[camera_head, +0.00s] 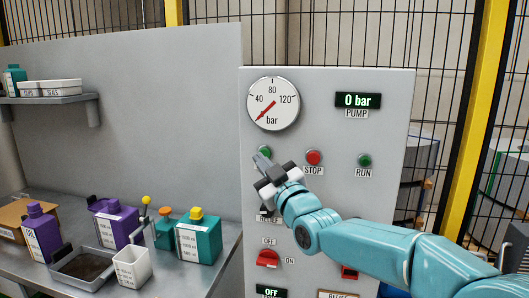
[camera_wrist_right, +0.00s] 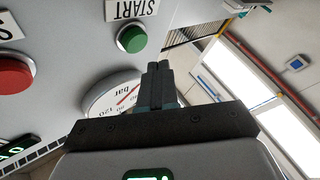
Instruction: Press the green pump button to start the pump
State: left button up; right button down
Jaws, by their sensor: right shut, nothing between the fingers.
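The green start button (camera_head: 265,151) is on the grey panel (camera_head: 330,100), below the pressure gauge (camera_head: 273,104) and left of the red stop button (camera_head: 314,157). The depth gap to the panel is hard to tell. My left gripper is not in view.
The pump display (camera_head: 357,100) reads 0 bar. A green RUN lamp (camera_head: 364,160) is at the right, and a red rotary switch (camera_head: 267,259) is lower down. Bottles and a tray (camera_head: 84,266) stand on the bench at the left. A wire fence stands behind.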

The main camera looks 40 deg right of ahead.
aim_at(265, 154)
jog(key=shift+w+d+f, duration=0.1)
jog(key=shift+w+d, duration=0.35)
dwell(0.5)
dwell(1.3)
jog(key=shift+w+d, duration=0.3)
